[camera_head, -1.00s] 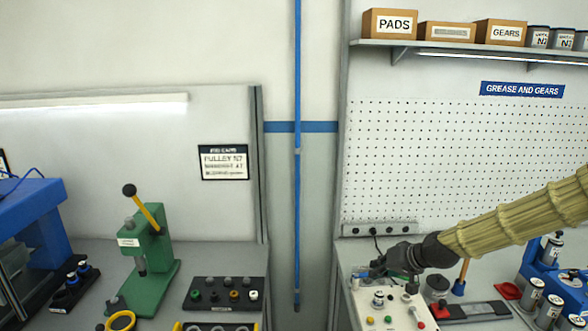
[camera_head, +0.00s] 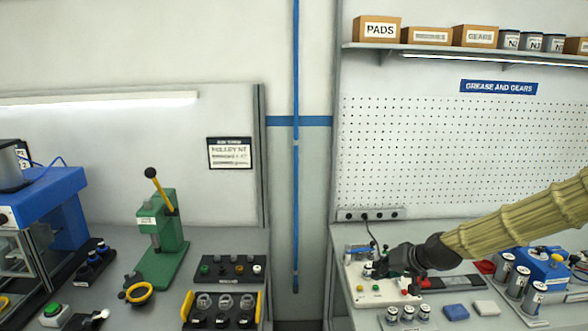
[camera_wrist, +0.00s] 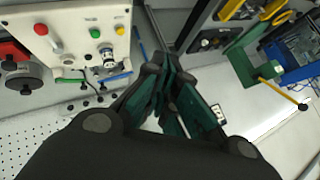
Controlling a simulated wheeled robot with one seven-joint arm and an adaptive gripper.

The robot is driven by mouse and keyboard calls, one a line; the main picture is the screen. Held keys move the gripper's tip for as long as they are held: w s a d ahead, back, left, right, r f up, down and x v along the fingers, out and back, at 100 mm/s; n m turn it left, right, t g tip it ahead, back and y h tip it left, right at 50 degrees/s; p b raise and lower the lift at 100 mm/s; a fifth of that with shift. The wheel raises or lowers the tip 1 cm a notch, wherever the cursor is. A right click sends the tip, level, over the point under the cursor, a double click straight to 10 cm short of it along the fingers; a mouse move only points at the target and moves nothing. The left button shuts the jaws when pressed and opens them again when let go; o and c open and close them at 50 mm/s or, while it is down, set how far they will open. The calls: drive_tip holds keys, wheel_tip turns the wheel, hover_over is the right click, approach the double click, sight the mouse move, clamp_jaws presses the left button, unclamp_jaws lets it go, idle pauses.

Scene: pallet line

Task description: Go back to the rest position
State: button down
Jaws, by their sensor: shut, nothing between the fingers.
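My gripper (camera_head: 376,270) is at the end of my tan-sleeved arm, which reaches in from the right. In the head view it is in front of or over the white control box (camera_head: 385,290) on the right bench; the exact gap cannot be told. In the wrist view my gripper (camera_wrist: 168,100) has its dark green fingers together and nothing between them. The control box (camera_wrist: 75,35) shows there at upper left with a red, a yellow and a green button and a knob.
The right bench (camera_head: 350,318) holds several grey cans (camera_head: 515,282), a blue pad (camera_head: 456,312) and a white pad (camera_head: 487,308). The left bench holds a green press (camera_head: 165,250) and a black tray (camera_head: 228,268). A gap separates the benches. A shelf (camera_head: 430,47) with boxes hangs above the pegboard.

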drive_tip(key=s+a+f+g+h+b, duration=0.1)
drive_tip(key=s+a+f+b, duration=0.1)
drive_tip(key=s+f, duration=0.65)
drive_tip(key=s+a+f+g+h+b, duration=0.15)
drive_tip(key=s+f, duration=0.35)
drive_tip(key=f, duration=0.6)
drive_tip(key=s+a+f+g+b, duration=0.1)
drive_tip(key=s+f+g+b, duration=0.1)
drive_tip(key=s+f, duration=0.65)
drive_tip(key=s+d+f+g+h+b, duration=0.1)
drive_tip(key=s+f, duration=0.4)
drive_tip(key=s, duration=0.4)
drive_tip(key=s+d+f+g+h+b, duration=0.1)
drive_tip(key=s+f+b, duration=0.1)
drive_tip(key=s+f, duration=0.4)
drive_tip(key=s+d+f+n+g+h+b, duration=0.1)
drive_tip(key=s+f, duration=0.4)
drive_tip(key=s, duration=0.7)
drive_tip(key=shift+s+f, duration=0.15)
drive_tip(key=shift+f, duration=0.2)
